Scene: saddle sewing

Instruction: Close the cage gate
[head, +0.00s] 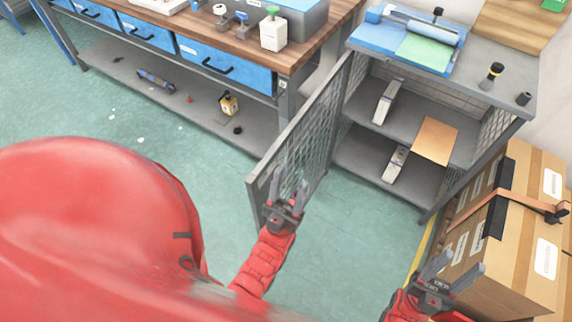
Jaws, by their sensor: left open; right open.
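The grey mesh cage gate (312,132) stands swung open, sticking out toward me from the left front side of the cage (432,128). Inside the cage are two shelves with light-coloured boxes and a brown board (435,140). My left gripper (287,178) is open at the near free end of the gate, its fingers overlapping the frame in the picture. I cannot tell whether it touches the gate. My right gripper (457,266) is open and empty, at the lower right in front of the cardboard boxes.
A workbench (300,50) with blue drawers stands left of the gate. Stacked cardboard boxes (522,235) stand at the right, close to my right gripper. A blue mat with a roll (420,35) lies on the cage top. The green floor before the cage is clear.

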